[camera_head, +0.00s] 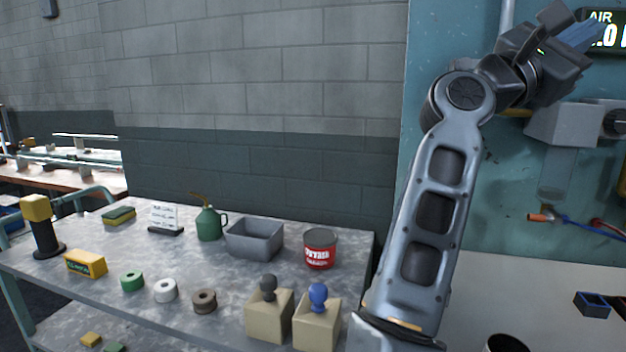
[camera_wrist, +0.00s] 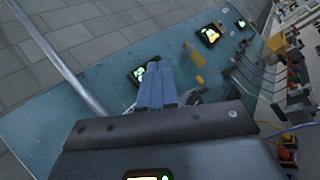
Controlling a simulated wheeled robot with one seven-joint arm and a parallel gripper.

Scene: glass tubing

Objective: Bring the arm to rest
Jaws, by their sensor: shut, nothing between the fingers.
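My arm rises at the right of the head view, bent at its elbow, with the wrist high in front of the teal panel. My gripper (camera_wrist: 157,84) shows in the wrist view with its blue-grey fingers together and nothing between them. In the head view its fingers (camera_head: 580,36) reach the upper right, near the air display. The gripper is raised well above the tables and touches nothing that I can see.
The teal panel (camera_head: 430,60) carries a display (camera_head: 603,30) and a grey box (camera_head: 575,124). A grey table (camera_head: 130,310) holds a green oil can (camera_head: 208,224), a grey bin (camera_head: 254,238), a red-labelled tin (camera_head: 319,249) and two knobbed blocks. A blue tray (camera_head: 592,305) lies lower right.

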